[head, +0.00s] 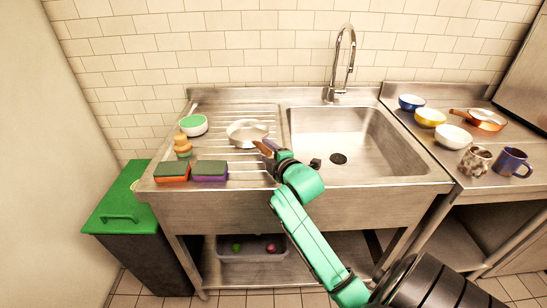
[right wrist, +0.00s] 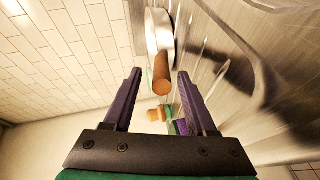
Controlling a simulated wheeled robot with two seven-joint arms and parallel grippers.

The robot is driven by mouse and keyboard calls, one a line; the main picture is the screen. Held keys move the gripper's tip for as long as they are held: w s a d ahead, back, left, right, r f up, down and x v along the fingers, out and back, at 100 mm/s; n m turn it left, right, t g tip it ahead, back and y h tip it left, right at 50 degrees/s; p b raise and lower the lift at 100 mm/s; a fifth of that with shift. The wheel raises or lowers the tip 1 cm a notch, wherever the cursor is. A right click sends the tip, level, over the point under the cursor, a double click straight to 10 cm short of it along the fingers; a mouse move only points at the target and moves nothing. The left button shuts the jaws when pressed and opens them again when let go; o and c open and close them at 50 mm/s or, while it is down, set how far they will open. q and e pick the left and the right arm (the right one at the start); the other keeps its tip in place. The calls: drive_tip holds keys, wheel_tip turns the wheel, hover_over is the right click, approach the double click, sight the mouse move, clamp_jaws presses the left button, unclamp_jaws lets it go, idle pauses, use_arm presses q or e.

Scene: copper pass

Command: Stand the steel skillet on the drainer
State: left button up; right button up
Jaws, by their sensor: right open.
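The steel skillet (head: 246,131) lies on the ribbed drainer (head: 258,108) left of the sink basin. Its brown handle points toward my right gripper (head: 267,150). In the right wrist view the skillet's pale round pan (right wrist: 158,32) is ahead, with the handle's end showing between the fingers. My right gripper (right wrist: 160,72) is open there, one purple finger on each side of the handle, with gaps on both sides. I cannot tell how deep the handle reaches between the fingers. My left gripper is not in view.
Two sponges (head: 211,171), a wooden brush (head: 182,146) and a green-and-white bowl (head: 194,125) stand left on the drainer. The sink basin (head: 345,140) is empty, with a tall tap (head: 344,62). Bowls, mugs and a copper pan (head: 478,119) crowd the right counter.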

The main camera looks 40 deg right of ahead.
drive_tip(key=v, duration=1.1)
drive_tip(key=shift+s, duration=0.2)
drive_tip(key=shift+r, duration=0.15)
